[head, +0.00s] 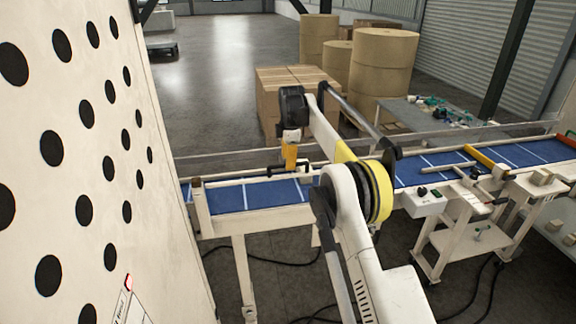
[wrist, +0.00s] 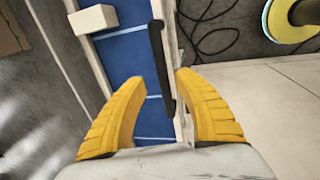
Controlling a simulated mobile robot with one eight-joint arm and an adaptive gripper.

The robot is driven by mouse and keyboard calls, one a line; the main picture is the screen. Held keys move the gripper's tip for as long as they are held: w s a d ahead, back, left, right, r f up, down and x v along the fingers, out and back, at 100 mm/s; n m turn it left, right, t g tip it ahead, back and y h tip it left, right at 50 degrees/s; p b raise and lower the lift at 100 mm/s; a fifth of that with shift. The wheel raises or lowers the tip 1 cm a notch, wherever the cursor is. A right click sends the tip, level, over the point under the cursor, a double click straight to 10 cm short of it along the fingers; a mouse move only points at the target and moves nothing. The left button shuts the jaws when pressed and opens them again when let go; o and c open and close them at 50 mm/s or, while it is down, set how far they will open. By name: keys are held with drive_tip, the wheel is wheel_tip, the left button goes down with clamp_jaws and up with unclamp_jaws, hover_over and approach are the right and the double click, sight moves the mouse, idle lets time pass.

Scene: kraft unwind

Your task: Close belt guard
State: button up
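A black bar handle (head: 300,168) shows at the blue conveyor belt (head: 262,195), beside a pale rail. I cannot make out the outline of the belt guard or how far it is open. My gripper (head: 290,158), with yellow fingers, points down over the belt at this handle. In the wrist view my gripper (wrist: 160,78) is open, its two fingers spread apart. The black handle (wrist: 160,65) runs lengthwise between the fingertips, nearer the right one, and neither finger visibly grips it.
A large cream panel with black holes (head: 68,100) fills the left side. A pale block (wrist: 93,19) lies by the belt. Cardboard boxes (head: 283,95) and kraft rolls (head: 382,60) stand behind. A cart (head: 470,230) stands at the right, with cables on the floor.

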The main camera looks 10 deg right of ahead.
wheel_tip(320, 180, up, 10)
drive_tip(key=s, duration=0.2)
drive_tip(key=shift+f, duration=0.2)
drive_tip(key=s+f+m+t+b, duration=0.25)
drive_tip(key=s+m+b, duration=1)
drive_tip(key=s, duration=1.15)
drive_tip(key=s+f+m+t+b, duration=0.2)
drive_tip(key=s+f+m+b, duration=0.3)
drive_tip(key=s+f+b, duration=0.6)
drive_tip(key=s+f, duration=1.2)
drive_tip(key=s, duration=0.2)
drive_tip(key=shift+f+b, duration=0.15)
drive_tip(key=shift+b, duration=0.25)
drive_tip(key=shift+m+t, duration=0.25)
